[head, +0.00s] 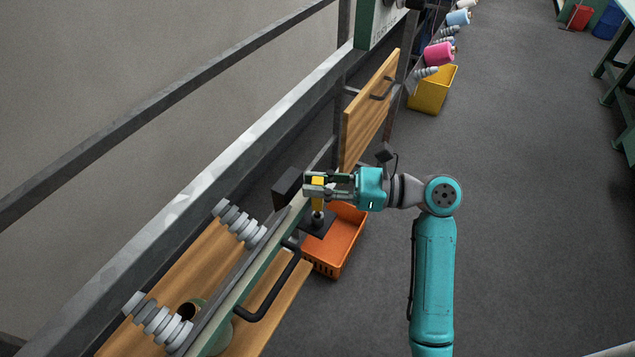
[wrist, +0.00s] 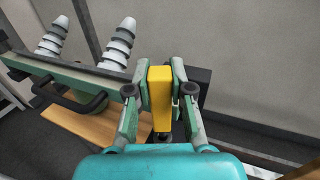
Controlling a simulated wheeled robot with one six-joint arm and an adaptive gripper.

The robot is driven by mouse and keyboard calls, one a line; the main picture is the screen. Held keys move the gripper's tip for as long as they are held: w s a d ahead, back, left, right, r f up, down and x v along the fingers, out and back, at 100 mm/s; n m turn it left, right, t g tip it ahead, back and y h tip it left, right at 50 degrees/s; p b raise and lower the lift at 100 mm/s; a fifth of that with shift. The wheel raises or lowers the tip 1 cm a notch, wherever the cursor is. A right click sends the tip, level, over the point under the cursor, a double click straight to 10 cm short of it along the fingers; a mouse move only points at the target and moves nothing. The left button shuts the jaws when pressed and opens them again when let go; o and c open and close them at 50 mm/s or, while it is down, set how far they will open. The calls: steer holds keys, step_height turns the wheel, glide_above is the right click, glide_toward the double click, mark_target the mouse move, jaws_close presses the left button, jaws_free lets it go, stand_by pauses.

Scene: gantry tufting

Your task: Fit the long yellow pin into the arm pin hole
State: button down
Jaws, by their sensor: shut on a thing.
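The long yellow pin (head: 318,194) is held upright between the fingers of my gripper (head: 316,187). In the wrist view the yellow pin (wrist: 160,97) stands between the two green fingers of my gripper (wrist: 160,88), which are shut on it. Below it in the head view is a dark plate with a round grey fitting (head: 318,222), over the orange bin. The pin's lower end is close above or at this fitting; I cannot tell whether it is inside. The hole itself is hidden.
An orange bin (head: 345,245) stands below my gripper. A black block (head: 287,188) is just left of the fingers. A rail with a black handle (head: 270,300) and grey ribbed cones (head: 238,222) lies to the left. A wooden panel (head: 368,110) stands behind. Floor at right is clear.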

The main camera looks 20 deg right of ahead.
steer(key=shift+f, duration=1.35)
stand_by(0.8)
steer(key=c, duration=1)
jaws_free()
steer(key=shift+o, duration=0.2)
steer(key=shift+d, duration=0.1)
steer(key=v, duration=1.1)
steer(key=shift+s+d, duration=0.2)
steer(key=shift+d, duration=0.15)
steer(key=shift+d, duration=0.1)
